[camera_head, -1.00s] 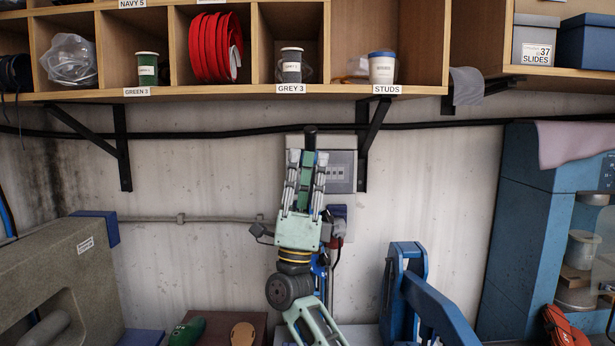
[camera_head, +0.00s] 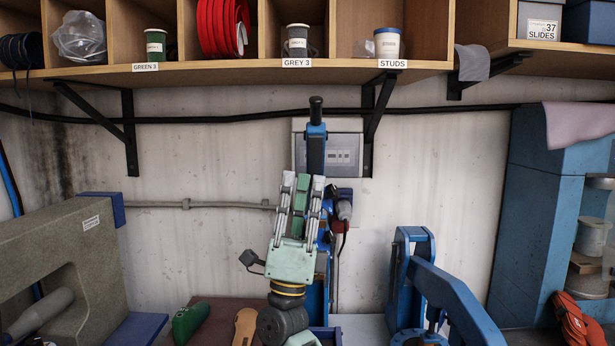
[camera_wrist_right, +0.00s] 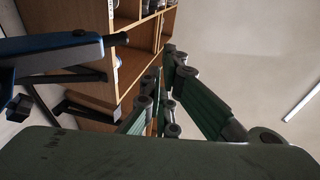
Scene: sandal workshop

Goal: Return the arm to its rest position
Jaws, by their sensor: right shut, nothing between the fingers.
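My right gripper (camera_head: 302,185) stands upright in the middle of the head view, fingers pointing up, shut and empty. It is in front of the wall, below the shelf. A blue lever with a black knob (camera_head: 316,132) rises behind its fingertips; I cannot tell from this view whether they touch. In the right wrist view the gripper's green fingers (camera_wrist_right: 170,105) show, with a blue bar with a black end (camera_wrist_right: 60,45) at the left. My left gripper is not in view.
A wooden shelf (camera_head: 230,73) with spools and a studs cup (camera_head: 387,43) runs above, on black brackets (camera_head: 130,135). A blue press (camera_head: 440,285) stands at the right of the bench. A grey-brown machine (camera_head: 60,265) stands at left. A blue cabinet (camera_head: 540,215) is far right.

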